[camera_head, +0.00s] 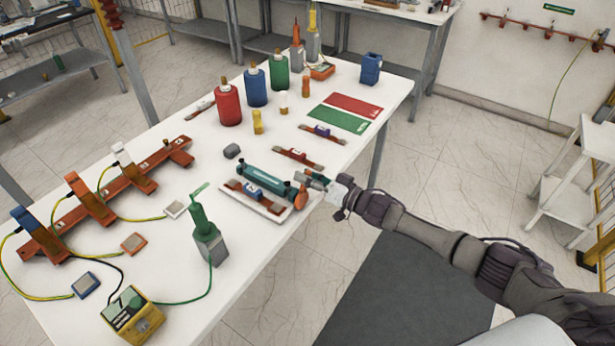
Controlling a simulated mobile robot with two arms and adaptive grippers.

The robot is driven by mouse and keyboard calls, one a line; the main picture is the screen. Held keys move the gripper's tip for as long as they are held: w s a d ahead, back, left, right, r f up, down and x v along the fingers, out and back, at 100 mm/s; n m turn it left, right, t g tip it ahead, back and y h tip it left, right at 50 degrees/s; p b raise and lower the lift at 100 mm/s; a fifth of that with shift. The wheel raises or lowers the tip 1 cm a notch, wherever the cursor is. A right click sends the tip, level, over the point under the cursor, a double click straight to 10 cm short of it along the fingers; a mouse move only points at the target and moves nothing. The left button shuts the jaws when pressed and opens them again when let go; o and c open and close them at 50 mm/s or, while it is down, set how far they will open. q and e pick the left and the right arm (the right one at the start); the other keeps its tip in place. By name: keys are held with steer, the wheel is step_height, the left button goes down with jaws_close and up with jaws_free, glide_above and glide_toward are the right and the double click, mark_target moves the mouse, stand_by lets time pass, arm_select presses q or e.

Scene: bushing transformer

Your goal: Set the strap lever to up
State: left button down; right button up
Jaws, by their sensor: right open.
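A teal cylindrical unit (272,180) lies on the white table beside a red-brown strap piece with a blue numbered block (251,189), on a pale base plate (262,206). An orange, rounded part (300,197), which may be the strap lever, stands at the right end of this assembly, beside my right gripper. My right gripper (306,181) is open at that end, its arm coming in from the right. It partly covers the orange part's top. I cannot tell whether the fingers touch it, or which way the lever points. My left gripper is out of view.
Red (228,103), blue (256,87) and green (279,72) bottles stand farther back. Similar straps (298,156) lie behind the assembly. A green probe on a grey block (207,240) and a yellow meter (132,314) are in front.

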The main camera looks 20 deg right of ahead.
steer(key=v, duration=1.2)
steer(key=shift+f, duration=0.1)
steer(key=s+d+f+g+h+b, duration=0.1)
steer(key=s+f+h, duration=0.25)
steer(key=f, duration=0.75)
steer(key=s+d+f+m+g+h, duration=0.1)
steer(key=s+d+f+g+h, duration=0.3)
steer(key=f, duration=0.7)
steer(key=s+a+f+t+h+b, duration=0.15)
steer(key=s+f, duration=0.35)
steer(key=f, duration=0.6)
steer(key=s+a+f+g, duration=0.2)
steer(key=s+f, duration=0.4)
steer(key=s, duration=0.5)
steer(key=s+a+f+n+g+h, duration=0.1)
steer(key=s+a+f+g, duration=0.2)
steer(key=s, duration=0.9)
steer(key=s+a+f+n+g+h+b, duration=0.1)
steer(key=s+f+g, duration=0.3)
steer(key=s+f, duration=0.5)
steer(key=s+a, duration=0.1)
steer(key=s, duration=0.2)
steer(key=shift+s+a+g, duration=0.2)
steer(key=shift+a+g, duration=0.05)
steer(key=shift+g, duration=0.1)
